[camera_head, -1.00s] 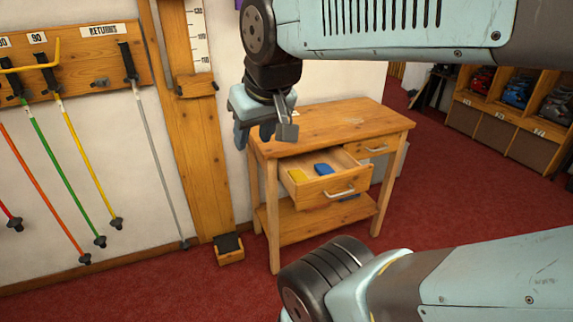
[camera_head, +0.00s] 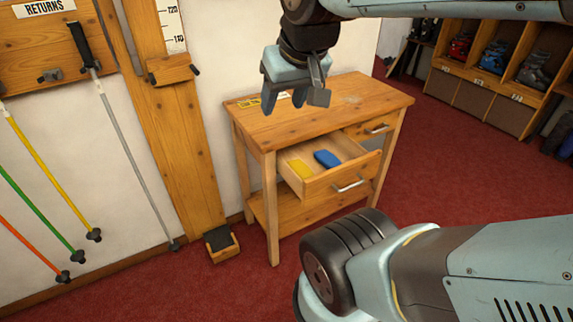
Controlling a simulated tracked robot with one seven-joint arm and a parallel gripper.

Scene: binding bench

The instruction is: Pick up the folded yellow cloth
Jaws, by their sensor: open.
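The folded yellow cloth (camera_head: 300,169) lies in the left part of an open drawer (camera_head: 345,176) in the wooden bench. A blue item (camera_head: 327,159) lies to its right in the same drawer. My gripper (camera_head: 297,100) is open, with its fingers pointing down and nothing between them. In the picture it is above the cloth and in front of the bench top. Its exact distance from the cloth I cannot tell.
The bench top (camera_head: 325,103) is mostly clear, with a yellow-marked strip (camera_head: 255,101) at its back left. A second drawer (camera_head: 377,127) at the right looks shut. Poles hang from a rack (camera_head: 85,62) on the left wall. Shelves with boots (camera_head: 495,57) stand back right.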

